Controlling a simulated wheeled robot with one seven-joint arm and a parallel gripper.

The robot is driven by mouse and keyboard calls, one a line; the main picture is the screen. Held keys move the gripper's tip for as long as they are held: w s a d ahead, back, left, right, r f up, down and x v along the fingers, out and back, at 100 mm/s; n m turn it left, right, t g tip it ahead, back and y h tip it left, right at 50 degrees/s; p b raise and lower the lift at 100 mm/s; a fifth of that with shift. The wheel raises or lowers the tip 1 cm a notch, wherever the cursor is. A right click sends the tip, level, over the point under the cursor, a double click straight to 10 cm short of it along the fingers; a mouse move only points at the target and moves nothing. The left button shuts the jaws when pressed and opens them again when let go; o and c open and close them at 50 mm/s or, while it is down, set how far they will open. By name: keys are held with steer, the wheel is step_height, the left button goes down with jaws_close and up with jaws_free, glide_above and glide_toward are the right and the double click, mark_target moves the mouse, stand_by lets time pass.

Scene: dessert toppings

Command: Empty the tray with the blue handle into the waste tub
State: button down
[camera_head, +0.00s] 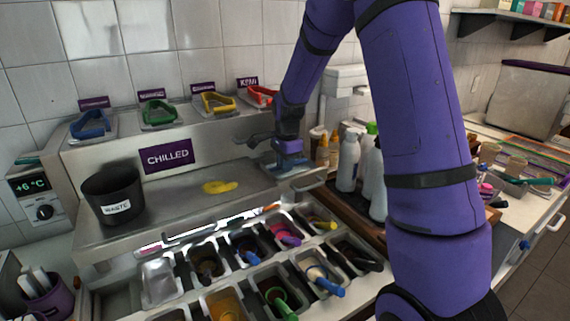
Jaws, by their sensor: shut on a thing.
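My gripper (287,148) is at the right end of the steel counter, shut on a blue handle (289,158). A small shallow metal tray (302,168) shows under that handle, close to the counter surface. I cannot tell whether it touches the counter, and its contents are hidden. The black waste tub (113,192), with a white "WASTE" label, stands upright on the counter's left end, well away from my gripper.
A yellow patch (219,187) lies mid-counter. Topping bins (225,303) with coloured utensils are in front. White bottles (349,162) stand right of my gripper. The counter between tub and gripper is mostly clear.

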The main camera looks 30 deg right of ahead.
steer(key=shift+r, duration=2.25)
